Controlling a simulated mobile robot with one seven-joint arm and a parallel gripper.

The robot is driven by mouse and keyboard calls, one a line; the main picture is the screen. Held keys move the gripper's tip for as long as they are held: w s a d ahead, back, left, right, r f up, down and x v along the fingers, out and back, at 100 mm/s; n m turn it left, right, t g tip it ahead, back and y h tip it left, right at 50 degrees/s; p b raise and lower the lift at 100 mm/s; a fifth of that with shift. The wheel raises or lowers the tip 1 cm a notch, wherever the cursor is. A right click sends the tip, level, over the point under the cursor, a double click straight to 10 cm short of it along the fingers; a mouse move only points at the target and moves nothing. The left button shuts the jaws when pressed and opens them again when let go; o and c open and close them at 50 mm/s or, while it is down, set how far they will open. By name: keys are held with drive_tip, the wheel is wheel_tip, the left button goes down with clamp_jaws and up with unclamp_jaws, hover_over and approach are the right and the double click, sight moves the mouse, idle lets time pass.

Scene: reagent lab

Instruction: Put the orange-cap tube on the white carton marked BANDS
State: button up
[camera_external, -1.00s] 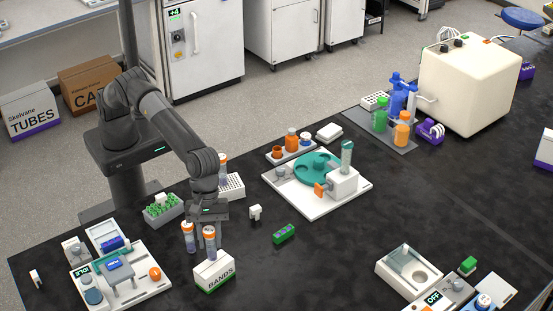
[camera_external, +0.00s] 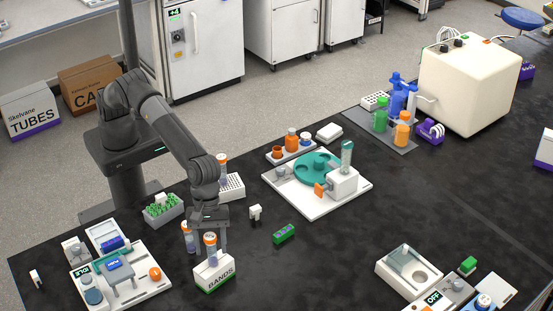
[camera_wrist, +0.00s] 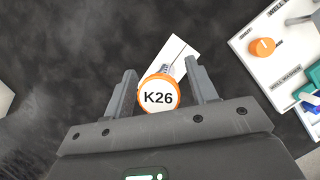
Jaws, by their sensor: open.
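An orange-cap tube (camera_external: 211,254) stands upright on the white carton marked BANDS (camera_external: 214,277), which has a green lower edge. In the wrist view its cap (camera_wrist: 158,95) reads K26, with part of a white surface, the carton (camera_wrist: 180,48), behind it. My gripper (camera_external: 211,245) is lowered around the tube, open, with one finger on each side. The wrist view shows gaps between the cap and both fingers of my gripper (camera_wrist: 162,78). The tube's foot is hard to make out behind the carton's lettering side.
A second orange-cap tube (camera_external: 187,239) stands just left of the carton, and another (camera_external: 222,166) is by the white rack (camera_external: 232,187). A white instrument board (camera_external: 150,292) lies to the left.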

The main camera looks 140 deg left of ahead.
drive_tip(key=s+a+r+m, duration=0.2)
drive_tip(key=s+r+m, duration=0.1)
drive_tip(key=s+r, duration=0.55)
drive_tip(key=s+a+r+m, duration=0.25)
drive_tip(key=s+r, duration=0.35)
drive_tip(key=r, duration=0.5)
drive_tip(key=s+r+m, duration=0.4)
drive_tip(key=s+m, duration=0.5)
drive_tip(key=s, duration=0.8)
drive_tip(key=s+f+m, duration=0.3)
drive_tip(key=s+m, duration=0.2)
drive_tip(key=s, duration=0.3)
drive_tip(key=s+f+m+t+y, duration=0.1)
drive_tip(key=s+f+m, duration=0.2)
drive_tip(key=s, duration=0.6)
drive_tip(key=s+f+m+y, duration=0.1)
drive_tip(key=s+f+m, duration=0.2)
drive_tip(key=s+m, duration=0.4)
drive_tip(key=shift+s+a+f+t, duration=0.15)
drive_tip(key=shift+s+f+t, duration=0.15)
drive_tip(key=shift+s, duration=0.7)
